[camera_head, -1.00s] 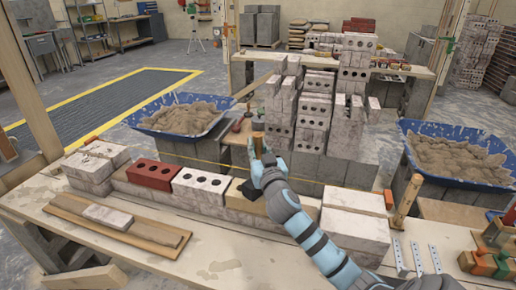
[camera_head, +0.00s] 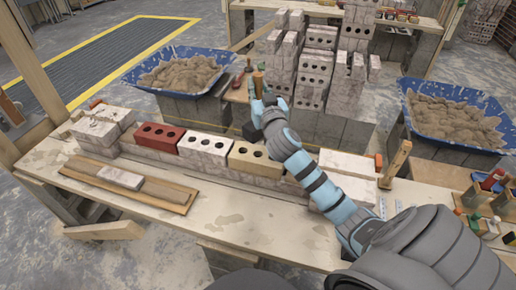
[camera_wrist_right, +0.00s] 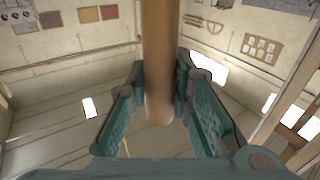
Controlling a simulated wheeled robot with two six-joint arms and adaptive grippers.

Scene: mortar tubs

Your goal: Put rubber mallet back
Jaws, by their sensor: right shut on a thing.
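My right gripper (camera_head: 262,101) is shut on the rubber mallet, around its wooden handle. The handle end (camera_head: 258,79) sticks up above the fingers, and the black head (camera_head: 250,131) shows below them, beyond the tan brick in the row. In the right wrist view the handle (camera_wrist_right: 160,60) stands between the two teal fingers (camera_wrist_right: 160,100). The mallet head is out of sight there. The fingers and wrist hide part of the handle in the head view. My left gripper is not in view.
A row with a red brick (camera_head: 159,137), a white brick (camera_head: 204,151) and a tan brick (camera_head: 254,159) runs along the bench (camera_head: 220,225). Blue mortar tubs stand left (camera_head: 220,92) and right (camera_head: 412,118) behind. Brick stacks (camera_head: 318,65) rise between. A wooden handle (camera_head: 397,160) stands upright at right.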

